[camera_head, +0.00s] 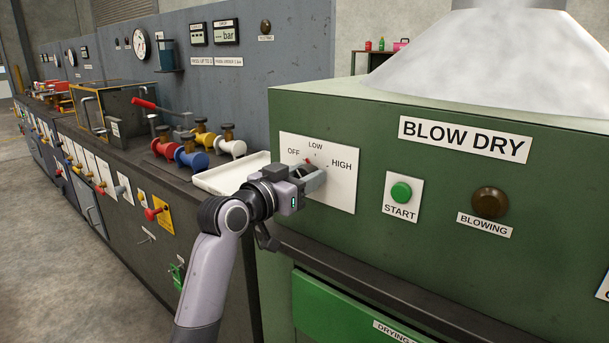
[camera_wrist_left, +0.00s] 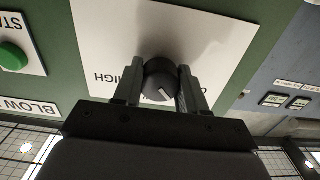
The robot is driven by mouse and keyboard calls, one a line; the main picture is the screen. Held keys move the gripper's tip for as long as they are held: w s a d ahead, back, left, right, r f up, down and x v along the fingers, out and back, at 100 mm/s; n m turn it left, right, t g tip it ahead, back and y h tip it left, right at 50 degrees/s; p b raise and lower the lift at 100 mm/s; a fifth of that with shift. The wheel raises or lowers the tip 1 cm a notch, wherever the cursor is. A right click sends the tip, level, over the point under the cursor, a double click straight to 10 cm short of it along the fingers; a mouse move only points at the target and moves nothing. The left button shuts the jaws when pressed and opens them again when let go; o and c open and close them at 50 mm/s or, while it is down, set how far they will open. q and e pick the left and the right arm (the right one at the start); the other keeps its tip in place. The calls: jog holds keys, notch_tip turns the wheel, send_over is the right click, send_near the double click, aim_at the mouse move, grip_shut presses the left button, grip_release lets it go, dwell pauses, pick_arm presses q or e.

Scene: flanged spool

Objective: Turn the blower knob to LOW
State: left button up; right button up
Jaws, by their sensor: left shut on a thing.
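The blower knob (camera_wrist_left: 158,80) is a dark round knob on a white plate (camera_head: 343,188) marked OFF, LOW and HIGH, on the green BLOW DRY cabinet. My left gripper (camera_head: 314,180) is at the plate, shut on the knob, with one finger on each side of it in the left wrist view (camera_wrist_left: 159,82). That view is upside down; the knob's white line points down and right, toward the side of the partly hidden OFF label. LOW is hidden there but readable in the head view, where my gripper covers most of the knob. My right gripper is not in view.
A green START button (camera_head: 401,192) and a brown BLOWING lamp (camera_head: 490,202) are right of the plate. A white tray (camera_head: 232,174) and colored valves (camera_head: 191,154) stand on the bench to the left. A dark ledge (camera_head: 390,283) runs below the plate.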

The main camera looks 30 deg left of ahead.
pick_arm(q)
jog(key=m+p, duration=0.1)
jog(key=m, duration=0.2)
jog(key=shift+m, duration=0.4)
jog(key=m+p, duration=0.2)
jog(key=m, duration=0.1)
jog(key=shift+m+p, duration=0.4)
jog(key=shift+m, duration=0.3)
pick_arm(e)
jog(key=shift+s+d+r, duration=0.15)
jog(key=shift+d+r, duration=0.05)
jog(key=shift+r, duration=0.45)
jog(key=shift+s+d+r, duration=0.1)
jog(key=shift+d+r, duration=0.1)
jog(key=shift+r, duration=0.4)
pick_arm(q)
jog(key=shift+f+m, duration=0.1)
jog(key=shift+m, duration=0.2)
jog(key=o, duration=1.1)
jog(key=shift+c, duration=0.2)
jog(key=shift+s, duration=0.1)
